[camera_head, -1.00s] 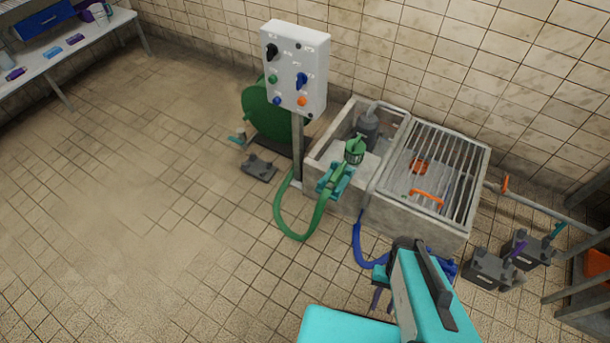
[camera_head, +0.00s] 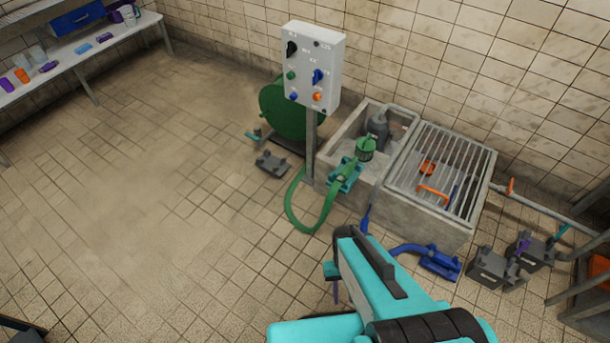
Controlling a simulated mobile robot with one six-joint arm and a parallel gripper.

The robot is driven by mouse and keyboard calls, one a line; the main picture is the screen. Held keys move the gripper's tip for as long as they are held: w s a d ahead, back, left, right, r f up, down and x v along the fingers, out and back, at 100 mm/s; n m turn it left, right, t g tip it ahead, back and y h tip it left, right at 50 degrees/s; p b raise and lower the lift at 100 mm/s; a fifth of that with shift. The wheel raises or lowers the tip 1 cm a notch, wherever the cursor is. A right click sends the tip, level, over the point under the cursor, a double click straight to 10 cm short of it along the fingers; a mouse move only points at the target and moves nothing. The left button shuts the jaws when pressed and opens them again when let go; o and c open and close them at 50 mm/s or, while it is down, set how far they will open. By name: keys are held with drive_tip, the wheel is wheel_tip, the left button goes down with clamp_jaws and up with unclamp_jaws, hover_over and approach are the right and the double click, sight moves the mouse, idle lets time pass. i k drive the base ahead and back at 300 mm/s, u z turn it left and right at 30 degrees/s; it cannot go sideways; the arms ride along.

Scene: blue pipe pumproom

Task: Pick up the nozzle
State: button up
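A green hose (camera_head: 313,221) loops up from the floor into a teal clamp (camera_head: 345,175) on the front rim of the concrete basin. A green slotted nozzle-like end (camera_head: 366,147) sits just above the clamp, over the basin. A blue hose (camera_head: 410,249) runs to a blue fitting (camera_head: 441,263) on the floor in front of the basin; my arm hides part of that hose. I cannot tell which end the task means. My gripper (camera_head: 336,291) is mostly hidden behind my teal arm, with a thin dark finger showing. It appears apart from both hose ends.
The concrete basin (camera_head: 332,153) has a barred grate (camera_head: 440,172) on its right half. A control box (camera_head: 314,64) stands on a post before a green reel (camera_head: 287,109). The tiled floor (camera_head: 150,200) at left is clear.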

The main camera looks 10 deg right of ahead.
sight(346, 172)
drive_tip(key=u, duration=0.1)
drive_tip(key=k, duration=0.3)
drive_tip(key=u, duration=1.5)
drive_tip(key=k, duration=0.65)
drive_tip(key=z, duration=0.45)
drive_tip(key=i, duration=1.7)
drive_tip(key=u, duration=0.4)
